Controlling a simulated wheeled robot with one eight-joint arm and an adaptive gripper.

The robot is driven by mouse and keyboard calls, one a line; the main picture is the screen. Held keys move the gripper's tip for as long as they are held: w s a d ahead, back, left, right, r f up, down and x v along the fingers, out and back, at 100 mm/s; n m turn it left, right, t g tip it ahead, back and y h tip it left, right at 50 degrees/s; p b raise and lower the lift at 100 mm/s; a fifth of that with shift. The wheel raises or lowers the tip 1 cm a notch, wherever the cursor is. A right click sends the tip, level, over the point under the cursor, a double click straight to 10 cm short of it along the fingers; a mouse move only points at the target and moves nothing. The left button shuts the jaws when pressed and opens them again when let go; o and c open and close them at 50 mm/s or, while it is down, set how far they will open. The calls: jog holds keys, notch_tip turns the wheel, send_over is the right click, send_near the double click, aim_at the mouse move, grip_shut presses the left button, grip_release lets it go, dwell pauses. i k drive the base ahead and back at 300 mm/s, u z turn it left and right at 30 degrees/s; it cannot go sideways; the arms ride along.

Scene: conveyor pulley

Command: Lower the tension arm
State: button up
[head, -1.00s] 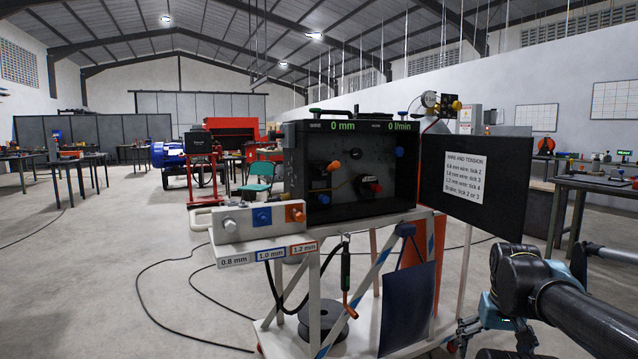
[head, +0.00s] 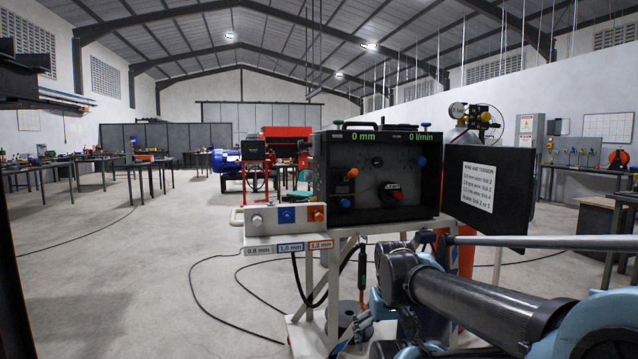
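The open black wire-feeder box (head: 429,204) stands on a white cart, its display reading 0 mm and 0 l/min. My dark arm link (head: 470,300) crosses the lower right, in front of the cart and below the box. My gripper cannot be made out in this view.
The open door panel (head: 510,208) carries a wire-and-tension chart, too blurred to read fully. A white tray (head: 262,231) with coloured blocks and mm labels juts out left of the box. A black cable lies on the floor at left. Open floor stretches left.

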aim_at(353, 173)
jog(key=z, duration=0.7)
jog(key=k, duration=1.4)
jog(key=u, duration=0.5)
jog(key=i, duration=1)
